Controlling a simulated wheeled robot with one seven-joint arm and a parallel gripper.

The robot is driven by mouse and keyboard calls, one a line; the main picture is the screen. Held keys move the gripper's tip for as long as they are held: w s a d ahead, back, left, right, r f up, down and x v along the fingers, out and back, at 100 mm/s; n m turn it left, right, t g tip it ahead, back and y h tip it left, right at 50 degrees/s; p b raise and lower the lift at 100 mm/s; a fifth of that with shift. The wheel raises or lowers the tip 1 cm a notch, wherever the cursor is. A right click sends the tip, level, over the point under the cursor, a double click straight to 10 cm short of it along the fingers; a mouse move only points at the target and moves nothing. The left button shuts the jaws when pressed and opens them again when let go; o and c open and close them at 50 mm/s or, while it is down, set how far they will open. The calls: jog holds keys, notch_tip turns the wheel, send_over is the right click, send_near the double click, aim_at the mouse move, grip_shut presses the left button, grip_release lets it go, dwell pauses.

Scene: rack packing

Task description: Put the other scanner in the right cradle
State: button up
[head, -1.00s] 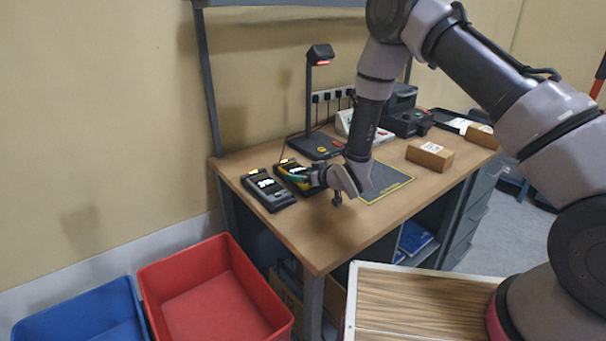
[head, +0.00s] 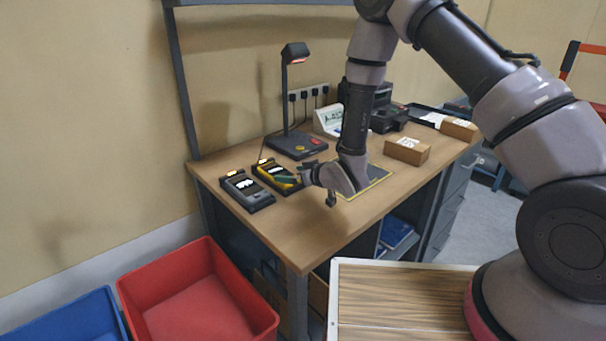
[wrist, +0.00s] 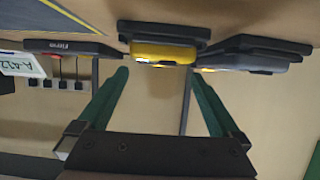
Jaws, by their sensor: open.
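Two dark cradles stand side by side near the left end of the wooden desk. The left cradle (head: 262,203) holds a grey scanner (head: 243,188). The right cradle (head: 259,165) has a yellow scanner (head: 270,172) lying in it. My gripper (head: 287,180) has green fingers and is just in front of the yellow scanner, partly covering its near end. In the wrist view, the open, empty fingers (wrist: 158,75) point at the yellow scanner (wrist: 163,53), apart from it. The grey scanner (wrist: 250,67) shows beside it. Full seating of the yellow scanner is hard to tell.
A lamp-like stand (head: 295,147) rises behind the right cradle. A dark mat (head: 376,176) and a cardboard box (head: 407,151) lie to the right. Red (head: 200,295) and blue (head: 70,320) bins stand below the desk. The desk's front left is clear.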

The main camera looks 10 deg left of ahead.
jog(key=v, duration=0.6)
jog(key=shift+d+r, duration=0.15)
jog(key=w+d+r+m+t+h, duration=0.1)
jog(key=w+d+r+m+h, duration=0.1)
jog(key=w+d+r, duration=0.3)
jog(key=w+d+r+m+h, duration=0.2)
jog(key=d+r, duration=0.3)
jog(key=r, duration=0.3)
jog(key=s+d+r+m+h, duration=0.1)
jog(key=d+r+m+h, duration=0.2)
jog(key=d+r, duration=0.7)
jog(key=s+d+r+m+g+h, duration=0.1)
jog(key=s+d+r+m, duration=0.3)
jog(key=s+d+r, duration=0.6)
jog(key=s+d+r+m+g, duration=0.1)
jog(key=s, duration=0.6)
jog(key=s+d+r+m, duration=0.1)
jog(key=s+r, duration=0.1)
jog(key=s, duration=0.5)
jog(key=shift+s+d+m+g, duration=0.35)
jog(key=shift+s+m+g, duration=0.05)
